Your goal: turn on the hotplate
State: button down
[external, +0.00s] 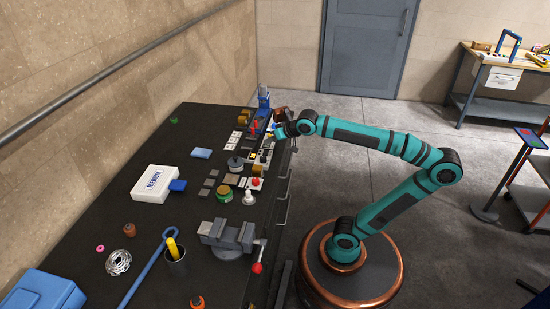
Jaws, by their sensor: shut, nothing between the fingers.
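My gripper (272,132) is at the far right part of the dark workbench (120,205), over a cluster of small controls. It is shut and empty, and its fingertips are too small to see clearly. I cannot pick out the hotplate for certain. A round grey disc (235,162) on the bench, nearer the camera than my gripper, may be it. Near the gripper are red-topped controls (254,127) and pale plates. Whether the gripper touches any of them cannot be told.
A blue upright device (263,98) stands just beyond my gripper. A grey vise (228,238), a white MEDIUM box (155,183), a cup (176,262) and a blue bar (148,268) lie nearer the camera. A wall with a rail (110,70) borders the left side.

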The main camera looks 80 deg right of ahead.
aim_at(266, 150)
jog(key=w+d+m+g, duration=0.5)
jog(key=d+m+g, duration=0.5)
jog(key=d, duration=0.3)
jog(key=shift+w+f+m, duration=0.2)
jog(key=shift+f+m, duration=0.1)
jog(key=f, duration=0.4)
jog(key=d+f, duration=0.1)
jog(key=f, duration=0.4)
jog(key=d+f, duration=0.1)
jog(key=f, duration=0.4)
jog(key=shift+d+y, duration=0.15)
jog(key=shift+y, duration=0.15)
jog(key=shift+d+f, duration=0.1)
jog(key=shift+f, duration=0.05)
jog(key=shift+a, duration=0.3)
jog(key=shift+a+r, duration=0.2)
jog(key=shift+a, duration=0.4)
